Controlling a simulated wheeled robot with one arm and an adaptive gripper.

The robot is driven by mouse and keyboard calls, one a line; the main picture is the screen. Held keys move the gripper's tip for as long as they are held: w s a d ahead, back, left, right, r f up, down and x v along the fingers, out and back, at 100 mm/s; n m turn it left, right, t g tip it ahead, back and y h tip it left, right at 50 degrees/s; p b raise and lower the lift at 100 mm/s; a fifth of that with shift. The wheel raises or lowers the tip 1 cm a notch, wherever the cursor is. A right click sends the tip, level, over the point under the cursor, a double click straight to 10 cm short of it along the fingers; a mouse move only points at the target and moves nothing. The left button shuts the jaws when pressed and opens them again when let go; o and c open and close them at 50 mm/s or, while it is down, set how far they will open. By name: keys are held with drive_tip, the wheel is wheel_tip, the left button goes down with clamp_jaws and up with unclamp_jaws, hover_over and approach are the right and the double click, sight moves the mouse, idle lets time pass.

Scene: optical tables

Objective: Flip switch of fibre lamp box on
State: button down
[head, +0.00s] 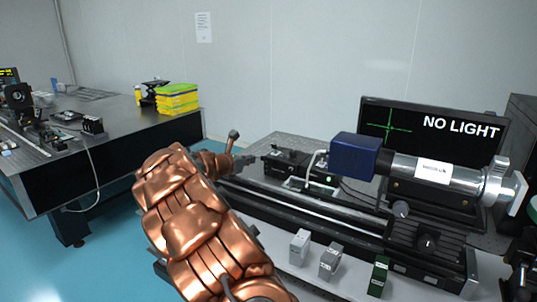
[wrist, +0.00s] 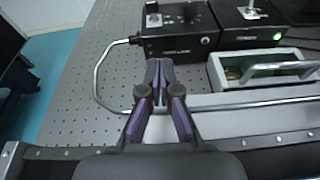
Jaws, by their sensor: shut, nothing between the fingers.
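Two small black boxes stand side by side on the perforated optical table. The left box (wrist: 178,38) has a metal toggle (wrist: 153,17) on top, a pale round spot on its front, and a grey cable from its left side. The right box (wrist: 255,25) has a similar toggle (wrist: 250,10) and a green light. I cannot read which one is the fibre lamp box. My gripper (wrist: 160,64) is shut and empty, with its tips just in front of the left box; I cannot tell if they touch. In the head view my gripper (head: 246,161) is left of the boxes (head: 285,161).
A monitor (head: 435,150) reads "NO LIGHT" with a green cross. A blue-ended metal tube (head: 425,168) stands before it. A framed part with a handle (wrist: 265,70) sits right of my gripper. Several small blocks (head: 300,245) line the front. Bare perforated table (wrist: 75,75) lies left.

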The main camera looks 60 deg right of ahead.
drive_tip(key=shift+w+d+f+n, duration=0.4)
drive_tip(key=shift+w+n, duration=0.05)
drive_tip(key=shift+n, duration=0.05)
drive_tip(key=p, duration=0.2)
approach(273, 147)
wheel_tip(273, 147, down, 4)
drive_tip(key=d, duration=0.3)
drive_tip(key=shift+s+d+r+p, duration=0.1)
drive_tip(key=shift+d+r+p, duration=0.15)
drive_tip(key=shift+d+r, duration=0.4)
drive_tip(key=shift+d+r+p, duration=0.2)
drive_tip(key=shift+d+r, duration=0.15)
drive_tip(key=shift+d, duration=0.5)
drive_tip(key=shift+r+t+p, duration=0.1)
drive_tip(key=shift+t+p, duration=0.2)
drive_tip(key=shift+p, duration=0.05)
